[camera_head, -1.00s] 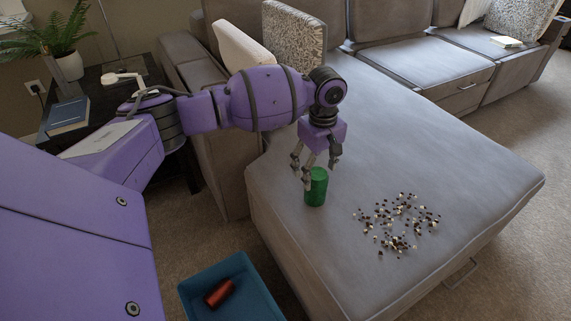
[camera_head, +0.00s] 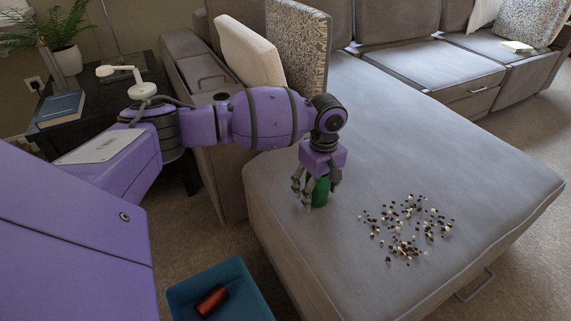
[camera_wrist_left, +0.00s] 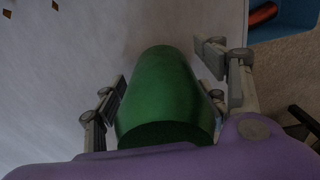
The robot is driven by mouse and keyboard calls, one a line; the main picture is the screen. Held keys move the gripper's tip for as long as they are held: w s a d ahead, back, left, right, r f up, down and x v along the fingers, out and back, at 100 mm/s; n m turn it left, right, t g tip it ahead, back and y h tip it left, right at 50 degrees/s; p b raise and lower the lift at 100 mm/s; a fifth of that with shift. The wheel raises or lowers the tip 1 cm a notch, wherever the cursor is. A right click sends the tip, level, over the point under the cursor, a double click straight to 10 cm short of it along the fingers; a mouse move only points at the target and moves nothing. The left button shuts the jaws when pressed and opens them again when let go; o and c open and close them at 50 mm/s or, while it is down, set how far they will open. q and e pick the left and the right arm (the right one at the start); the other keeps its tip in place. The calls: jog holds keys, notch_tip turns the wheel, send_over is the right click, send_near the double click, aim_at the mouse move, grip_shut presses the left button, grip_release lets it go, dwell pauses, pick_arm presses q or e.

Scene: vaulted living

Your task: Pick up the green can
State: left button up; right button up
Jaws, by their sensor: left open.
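The green can (camera_head: 320,192) stands upright on the grey sofa seat, near its left front edge. My left gripper (camera_head: 317,196) is open and has come down over the can, with its fingers on either side of it. In the left wrist view the can (camera_wrist_left: 165,95) fills the middle, between the open fingers (camera_wrist_left: 165,100). Small gaps seem to show beside it; whether any finger touches it I cannot tell. The upper part of the can is partly hidden by the gripper in the head view. My right gripper is not in view.
Small dark and white bits (camera_head: 408,228) lie scattered on the seat (camera_head: 440,160) to the right of the can. A blue bin (camera_head: 238,272) holding a red can (camera_head: 211,300) is at the lower left. Cushions (camera_head: 297,50) stand behind my arm.

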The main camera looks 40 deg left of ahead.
pick_arm(q)
jog(key=shift+r, duration=0.2)
jog(key=c, duration=0.8)
jog(key=shift+c, duration=0.5)
